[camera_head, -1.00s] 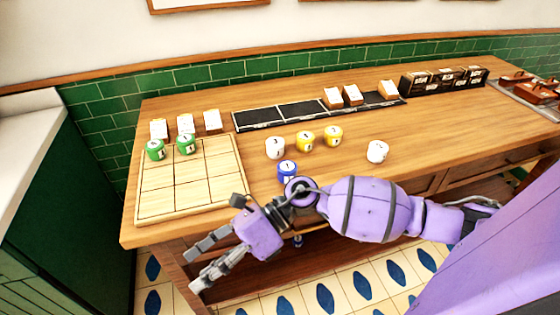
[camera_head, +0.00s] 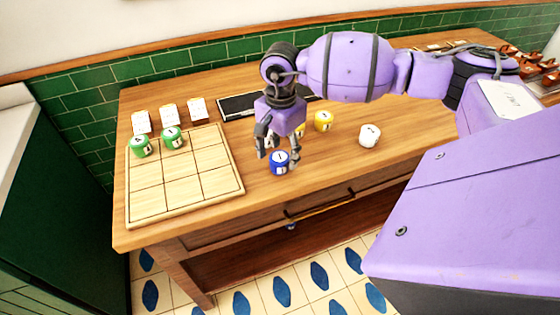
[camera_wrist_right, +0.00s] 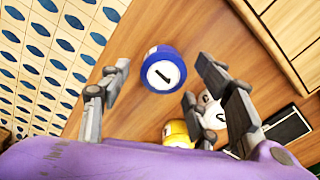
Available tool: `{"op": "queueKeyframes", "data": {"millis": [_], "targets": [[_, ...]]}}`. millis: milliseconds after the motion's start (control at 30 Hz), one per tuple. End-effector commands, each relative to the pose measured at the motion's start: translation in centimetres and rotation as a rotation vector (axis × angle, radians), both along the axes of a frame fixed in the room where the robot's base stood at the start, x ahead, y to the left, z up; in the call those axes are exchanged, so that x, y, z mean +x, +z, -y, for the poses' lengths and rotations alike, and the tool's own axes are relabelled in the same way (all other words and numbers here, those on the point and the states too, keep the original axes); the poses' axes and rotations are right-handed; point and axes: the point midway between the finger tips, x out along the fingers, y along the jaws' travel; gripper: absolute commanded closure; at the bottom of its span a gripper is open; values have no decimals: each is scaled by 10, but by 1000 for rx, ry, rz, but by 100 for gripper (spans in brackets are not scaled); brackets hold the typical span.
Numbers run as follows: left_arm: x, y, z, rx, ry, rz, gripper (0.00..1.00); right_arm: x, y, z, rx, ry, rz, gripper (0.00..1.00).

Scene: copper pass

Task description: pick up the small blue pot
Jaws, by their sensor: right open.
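The small blue pot (camera_head: 279,163), marked with a 1, stands on the wooden table just right of the gridded board. My right gripper (camera_head: 277,155) points down over it, with its fingers near the pot's sides. In the right wrist view the blue pot (camera_wrist_right: 163,70) shows between and beyond the tips of the open right gripper (camera_wrist_right: 165,78). No finger clearly touches it. My left gripper is not in view.
Two green pots (camera_head: 172,138) sit on the light wooden board (camera_head: 185,205). A yellow pot (camera_head: 323,121) and a white pot (camera_head: 369,135) stand to the right. White card holders (camera_head: 168,113) are behind the board. In the wrist view, a yellow pot (camera_wrist_right: 177,133) and a white pot (camera_wrist_right: 213,115) are close to the fingers.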

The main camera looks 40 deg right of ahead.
Motion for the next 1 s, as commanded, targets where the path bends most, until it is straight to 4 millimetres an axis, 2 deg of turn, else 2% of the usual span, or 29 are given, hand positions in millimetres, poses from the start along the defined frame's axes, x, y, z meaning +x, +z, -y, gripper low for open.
{"op": "queueKeyframes", "data": {"millis": [33, 200, 433, 800, 1000], "targets": [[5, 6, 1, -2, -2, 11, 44, -1, -4, 0, 1, -1, 2, 43], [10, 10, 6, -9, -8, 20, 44, 0, -27, 0, 3, -1, 3, 43], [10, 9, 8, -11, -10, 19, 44, 0, -30, 1, 1, -1, 2, 44], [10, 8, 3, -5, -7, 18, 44, 0, -30, 1, 2, -1, 2, 93], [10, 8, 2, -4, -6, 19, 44, 0, -29, 1, 3, -1, 3, 93]]}}
